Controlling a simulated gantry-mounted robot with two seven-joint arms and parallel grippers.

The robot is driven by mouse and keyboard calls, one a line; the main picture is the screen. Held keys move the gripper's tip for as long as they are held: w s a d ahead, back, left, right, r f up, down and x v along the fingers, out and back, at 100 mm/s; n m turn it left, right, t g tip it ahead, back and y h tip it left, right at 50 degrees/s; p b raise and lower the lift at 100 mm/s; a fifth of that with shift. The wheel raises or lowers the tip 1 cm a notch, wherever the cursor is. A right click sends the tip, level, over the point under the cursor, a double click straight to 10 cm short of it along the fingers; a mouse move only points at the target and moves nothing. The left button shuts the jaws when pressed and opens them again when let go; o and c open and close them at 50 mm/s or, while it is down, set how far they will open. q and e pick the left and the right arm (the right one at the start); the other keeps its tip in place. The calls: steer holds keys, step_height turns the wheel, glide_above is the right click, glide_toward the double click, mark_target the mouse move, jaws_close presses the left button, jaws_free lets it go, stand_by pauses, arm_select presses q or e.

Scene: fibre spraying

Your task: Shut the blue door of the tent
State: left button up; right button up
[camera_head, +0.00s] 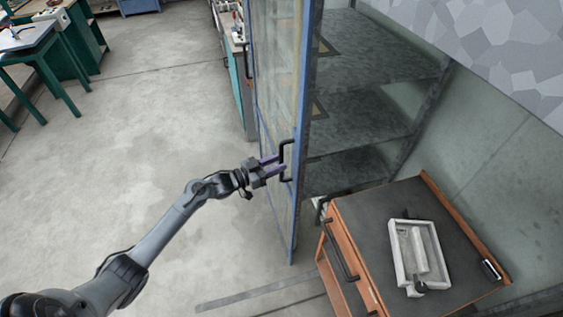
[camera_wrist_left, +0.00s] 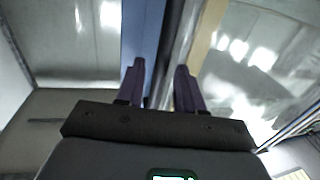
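The blue-framed door (camera_head: 296,190) with clear panels stands open beside a grey shelved enclosure. Its dark, bracket-shaped handle (camera_head: 283,148) is on the door's frame. My left gripper (camera_head: 281,165) is at this handle, with its two purple fingers apart and pointing at the door. In the left wrist view the fingers (camera_wrist_left: 160,75) are spread, with the blue frame (camera_wrist_left: 141,30) and a dark upright bar (camera_wrist_left: 171,40), which looks like the handle, ahead of and between them. Whether the fingers touch the handle I cannot tell. My right gripper is not in view.
A wooden cabinet (camera_head: 380,220) with a dark top stands right of the door and bears a pale tray (camera_head: 396,258). Grey shelves (camera_head: 375,60) are behind the door. Green-legged tables (camera_head: 58,80) stand at the upper left. The floor (camera_head: 130,130) on the left is clear.

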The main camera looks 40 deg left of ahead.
arm_select(q)
steer(key=shift+x, duration=1.2)
jaws_close()
